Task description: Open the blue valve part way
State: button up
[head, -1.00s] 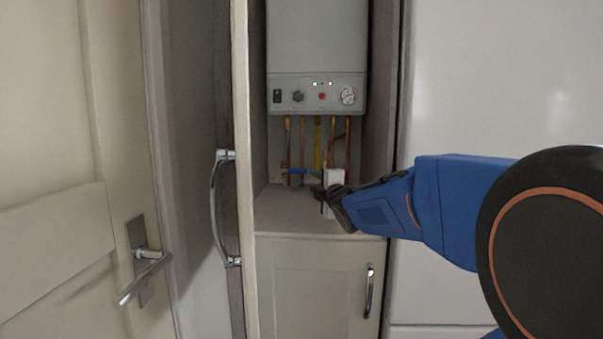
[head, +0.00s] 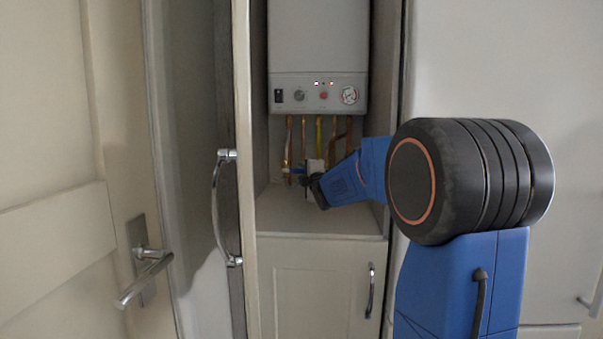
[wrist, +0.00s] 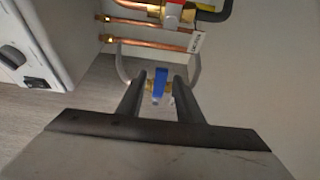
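The blue valve handle (wrist: 160,84) shows in the wrist view on a brass valve body, between the two dark fingers of my gripper (wrist: 158,85). The fingers are spread with a gap on both sides of the handle, and I see no contact. In the head view the blue handle (head: 293,170) shows at the left of the copper pipes, low under the boiler. My gripper (head: 305,178) is inside the cupboard, just right of the handle; its fingertips are partly hidden there.
A boiler (head: 318,92) with a knob and gauge hangs above the pipes. A red handle (wrist: 172,21) and copper pipes (wrist: 150,38) lie beyond the blue valve. The cupboard's side walls are close. A shelf (head: 320,225) lies below my gripper.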

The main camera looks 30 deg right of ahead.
jog(key=shift+x, duration=0.95)
grip_shut()
